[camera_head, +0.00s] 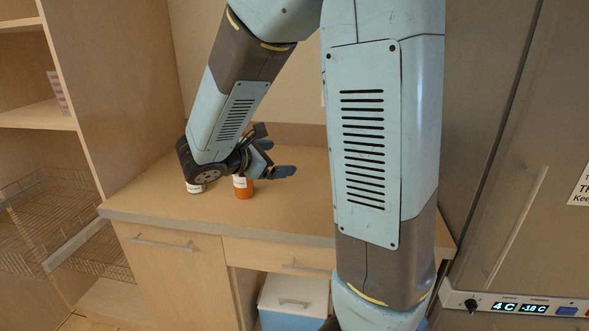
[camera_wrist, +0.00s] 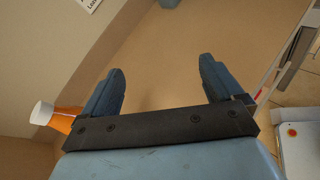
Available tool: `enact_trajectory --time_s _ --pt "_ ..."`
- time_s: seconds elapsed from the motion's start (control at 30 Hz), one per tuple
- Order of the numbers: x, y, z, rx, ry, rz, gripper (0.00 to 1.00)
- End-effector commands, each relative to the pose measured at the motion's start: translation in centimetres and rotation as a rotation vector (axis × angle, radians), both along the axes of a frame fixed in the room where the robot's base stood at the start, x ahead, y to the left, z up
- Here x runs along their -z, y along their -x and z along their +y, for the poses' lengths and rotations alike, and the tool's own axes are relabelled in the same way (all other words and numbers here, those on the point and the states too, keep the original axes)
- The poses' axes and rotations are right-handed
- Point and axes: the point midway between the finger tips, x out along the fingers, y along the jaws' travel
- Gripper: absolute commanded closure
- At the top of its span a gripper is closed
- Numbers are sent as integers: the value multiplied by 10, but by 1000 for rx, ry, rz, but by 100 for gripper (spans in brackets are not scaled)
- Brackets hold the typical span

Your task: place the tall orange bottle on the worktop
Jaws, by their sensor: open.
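An orange bottle (camera_head: 243,188) with a white label stands upright on the wooden worktop (camera_head: 290,210) in the head view. Its upper part is hidden behind my gripper (camera_head: 275,158), which is just above and to the right of it. In the wrist view my gripper (camera_wrist: 161,66) is open, with only bare worktop between the fingers. An orange bottle with a white cap (camera_wrist: 43,113) lies outside the jaws, beside the left finger and partly hidden by it. I cannot tell whether it is touching.
A second white-labelled container (camera_head: 195,187) stands left of the bottle, mostly hidden by my wrist. Open shelves (camera_head: 38,115) with wire baskets are at the left. A steel refrigerator (camera_head: 530,150) is at the right. The worktop's front right is clear.

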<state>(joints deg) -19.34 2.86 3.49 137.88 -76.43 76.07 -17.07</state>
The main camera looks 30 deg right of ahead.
Motion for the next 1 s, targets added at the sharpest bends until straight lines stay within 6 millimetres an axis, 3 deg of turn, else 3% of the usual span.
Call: enact_trajectory --time_s 0.13,0.37,0.7,1.0 --pt "-9 43 -22 178 -210 -96 6" --pt "-13 100 -31 431 -543 -264 6" --pt "-27 160 -7 755 -1055 -560 6" --pt "-55 185 23 958 -1459 -798 6"
